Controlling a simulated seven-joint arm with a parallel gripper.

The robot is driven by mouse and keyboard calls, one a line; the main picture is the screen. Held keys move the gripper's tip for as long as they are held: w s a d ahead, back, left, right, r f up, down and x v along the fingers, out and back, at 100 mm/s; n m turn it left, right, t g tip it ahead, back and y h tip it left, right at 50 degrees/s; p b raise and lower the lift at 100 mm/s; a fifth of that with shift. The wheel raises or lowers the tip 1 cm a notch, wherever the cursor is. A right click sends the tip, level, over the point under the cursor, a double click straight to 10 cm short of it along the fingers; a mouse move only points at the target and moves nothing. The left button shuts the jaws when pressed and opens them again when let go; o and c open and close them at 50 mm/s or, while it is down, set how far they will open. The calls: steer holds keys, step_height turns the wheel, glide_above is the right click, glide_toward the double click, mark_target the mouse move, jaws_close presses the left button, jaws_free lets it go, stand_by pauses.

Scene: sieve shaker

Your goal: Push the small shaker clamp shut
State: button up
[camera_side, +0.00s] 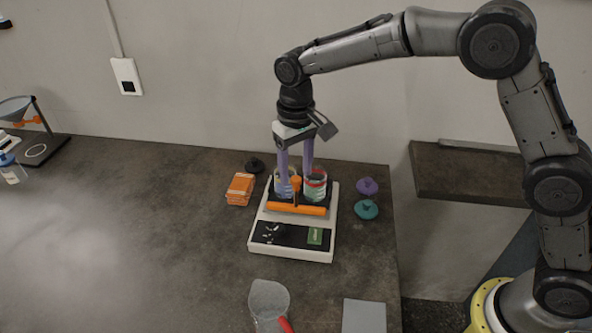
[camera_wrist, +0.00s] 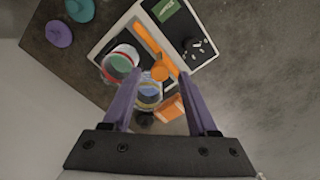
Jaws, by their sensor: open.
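The shaker (camera_side: 327,225) is a white base with a dark platform and a black front panel. An orange clamp bar (camera_side: 312,210) lies across the front of its platform, with an orange upright knob (camera_side: 296,184) at its middle. Bar (camera_wrist: 147,39) and knob (camera_wrist: 160,73) also show in the wrist view. Two clear jars stand behind the bar: one with red and green (camera_side: 315,187), one yellowish and blue (camera_wrist: 149,92). My gripper (camera_side: 295,180) is open above the platform, its purple fingers pointing down around the jar area. Whether a finger touches anything, I cannot tell.
An orange box (camera_side: 240,189) and a black lid-like piece (camera_side: 255,165) lie left of the shaker. Purple (camera_side: 367,187) and teal (camera_side: 367,209) lids lie right. A scoop (camera_side: 268,301) and grey pad (camera_side: 364,316) are in front.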

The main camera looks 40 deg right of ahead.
steer(key=shift+f, duration=0.35)
jaws_close()
stand_by(1.2)
